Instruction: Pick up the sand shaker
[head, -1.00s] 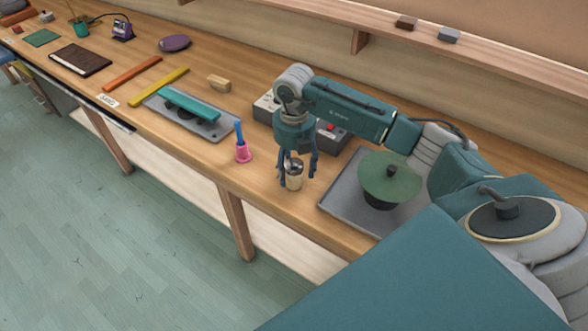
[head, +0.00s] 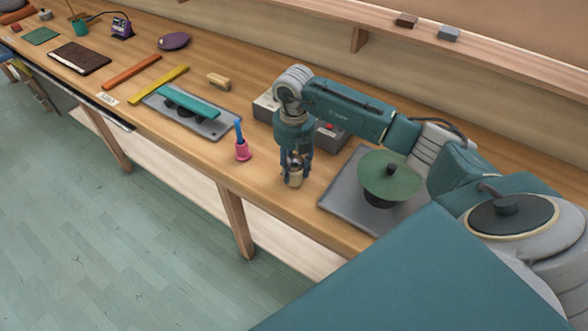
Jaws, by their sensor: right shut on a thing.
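The sand shaker (head: 294,181) is a small cream cylinder with a metallic top, upright at the front part of the wooden bench in the head view. My right gripper (head: 296,172) points straight down over it and is shut on it, with a finger on either side. The fingers and the gripper body hide much of its upper part. The shaker appears to be at bench height; I cannot tell whether it is clear of the surface. My left gripper is not in view.
A grey tray (head: 335,196) with a green disc (head: 390,174) lies to the right. A grey box (head: 265,106) is behind my gripper. The bench's front edge (head: 270,208) is close.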

